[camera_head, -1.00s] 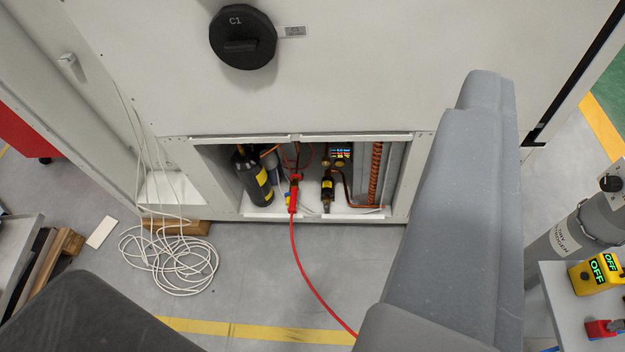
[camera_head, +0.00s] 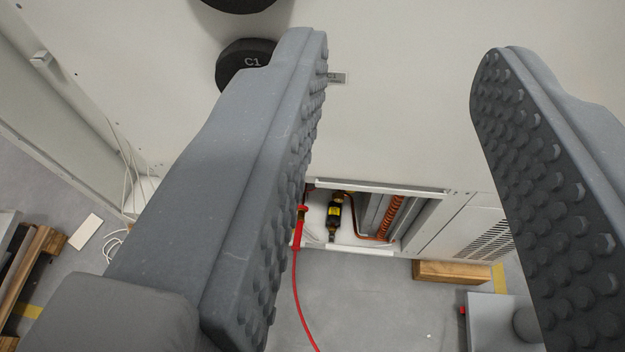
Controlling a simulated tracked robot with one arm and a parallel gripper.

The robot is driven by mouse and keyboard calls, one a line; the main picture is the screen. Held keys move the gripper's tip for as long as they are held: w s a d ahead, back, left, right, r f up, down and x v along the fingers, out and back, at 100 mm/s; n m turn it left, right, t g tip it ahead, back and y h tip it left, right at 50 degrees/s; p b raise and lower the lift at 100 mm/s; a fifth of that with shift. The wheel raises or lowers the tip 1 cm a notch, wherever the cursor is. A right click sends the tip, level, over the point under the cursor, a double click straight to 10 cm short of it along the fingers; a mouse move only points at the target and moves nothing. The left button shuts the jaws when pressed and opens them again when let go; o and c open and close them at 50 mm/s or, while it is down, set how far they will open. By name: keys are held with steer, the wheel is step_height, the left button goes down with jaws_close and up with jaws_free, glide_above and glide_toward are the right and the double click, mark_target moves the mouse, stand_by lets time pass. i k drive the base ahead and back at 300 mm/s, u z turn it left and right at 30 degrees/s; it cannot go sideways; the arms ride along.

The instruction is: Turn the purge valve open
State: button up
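My gripper (camera_head: 400,62) is open and empty, its two grey fingers with bumpy pads wide apart in front of a pale cabinet panel. A round black knob marked C1 (camera_head: 250,62) sits on that panel, partly hidden behind the left finger. Below, an open compartment holds a red hose fitting (camera_head: 301,222) and a black part with a yellow label (camera_head: 334,217). The left finger hides the compartment's left part. No part in view is clearly labelled as the purge valve, so I cannot tell which it is. Neither finger visibly touches anything.
A red hose (camera_head: 299,300) runs from the compartment across the floor. A copper coil (camera_head: 388,217) stands at the compartment's right. A wooden block (camera_head: 450,272) lies under the vented cabinet (camera_head: 485,236). A grey surface (camera_head: 480,315) is at lower right. Another black knob (camera_head: 238,3) shows at the top.

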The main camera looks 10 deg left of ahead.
mark_target(339, 197)
steer(key=z, duration=0.2)
steer(key=i, duration=0.25)
steer(key=u, duration=1.55)
steer(key=k, duration=0.95)
steer(key=z, duration=0.25)
steer(key=i, duration=0.5)
